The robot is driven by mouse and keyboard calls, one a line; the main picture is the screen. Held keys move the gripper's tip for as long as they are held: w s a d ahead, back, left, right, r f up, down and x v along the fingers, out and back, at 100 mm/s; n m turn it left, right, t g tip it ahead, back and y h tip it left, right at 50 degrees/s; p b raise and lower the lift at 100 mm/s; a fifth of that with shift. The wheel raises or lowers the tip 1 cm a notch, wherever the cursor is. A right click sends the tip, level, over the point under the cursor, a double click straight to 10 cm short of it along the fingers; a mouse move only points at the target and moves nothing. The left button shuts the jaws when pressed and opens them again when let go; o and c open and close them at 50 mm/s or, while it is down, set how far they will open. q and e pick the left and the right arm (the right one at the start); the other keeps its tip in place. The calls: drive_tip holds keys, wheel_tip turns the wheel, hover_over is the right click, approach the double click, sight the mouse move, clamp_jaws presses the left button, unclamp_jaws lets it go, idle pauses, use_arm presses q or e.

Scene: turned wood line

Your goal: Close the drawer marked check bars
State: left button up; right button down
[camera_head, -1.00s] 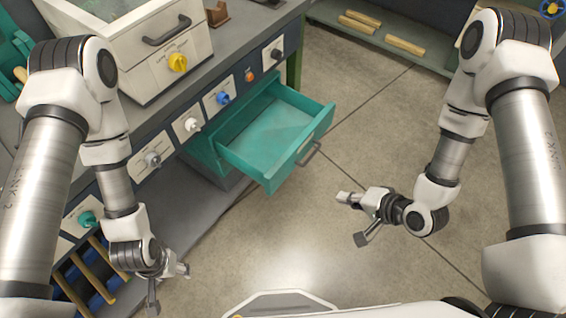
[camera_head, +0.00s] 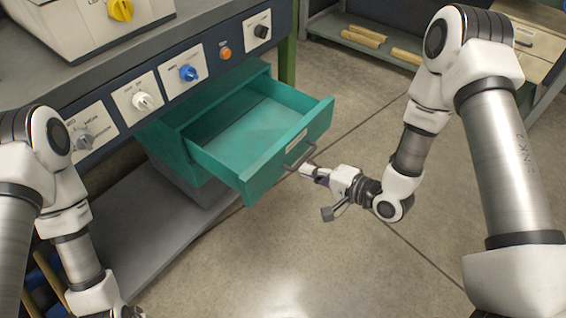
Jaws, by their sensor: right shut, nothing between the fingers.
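The teal drawer (camera_head: 290,155) stands pulled out of its teal cabinet (camera_head: 185,120) under the bench and is empty inside. Its front has a pale label (camera_head: 297,140), too small to read, and a dark bar handle (camera_head: 300,157). My right gripper (camera_head: 308,171) is shut and empty, its fingertips pointing left, close to the handle and drawer front. I cannot tell whether they touch.
The bench front above the drawer carries a panel with a blue knob (camera_head: 188,73), white knob (camera_head: 143,101), grey knob (camera_head: 82,139) and orange button (camera_head: 225,53). A low shelf with wooden bars (camera_head: 363,36) stands at the back. The floor before the drawer is clear.

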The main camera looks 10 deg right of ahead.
sight(274, 156)
drive_tip(key=x, duration=0.2)
drive_tip(key=b+x, duration=0.1)
drive_tip(key=x, duration=0.2)
drive_tip(key=r+x, duration=0.1)
drive_tip(key=x, duration=0.2)
drive_tip(key=shift+w+a+b, duration=0.15)
drive_tip(key=shift+w+b, duration=0.05)
drive_tip(key=shift+b, duration=0.1)
use_arm(q)
wheel_tip(274, 156, down, 2)
use_arm(e)
drive_tip(key=shift+r, duration=0.1)
drive_tip(key=shift+w+a, duration=0.1)
